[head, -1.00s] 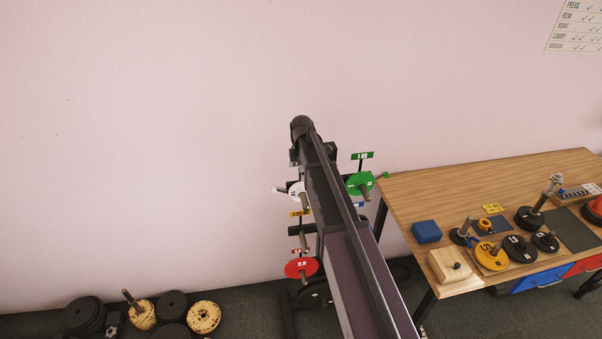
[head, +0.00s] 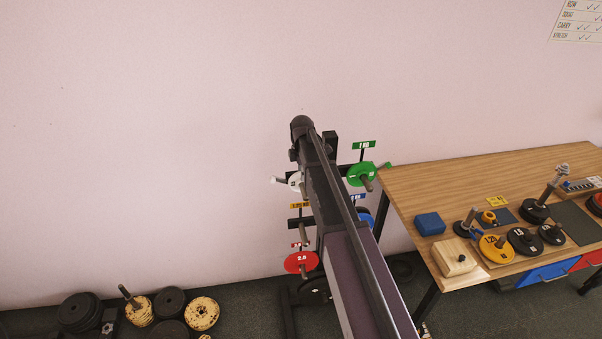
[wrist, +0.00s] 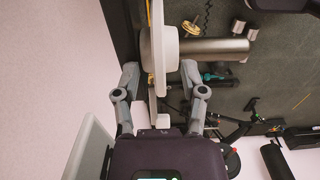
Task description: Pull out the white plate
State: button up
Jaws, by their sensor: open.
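The white plate (head: 296,181) hangs on a peg at the upper left of the weight rack, partly hidden behind my arm in the head view. In the wrist view the white plate (wrist: 159,45) appears edge-on, with a thick metal peg (wrist: 215,48) running out to the right from it. My gripper (wrist: 160,70) is open. Its two fingers stand on either side of the plate's edge, apart from each other. I cannot tell whether either finger touches the plate. My gripper is hidden behind the arm in the head view.
A green plate (head: 360,175), a red plate (head: 300,262) and a partly hidden blue plate (head: 366,217) hang on the same rack. A wooden table (head: 480,180) with weights stands at right. Stacked plates (head: 80,312) lie on the floor at left.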

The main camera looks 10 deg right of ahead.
grip_shut()
jog(key=shift+s, duration=0.15)
jog(key=s, duration=1.4)
dwell(3.0)
dwell(0.4)
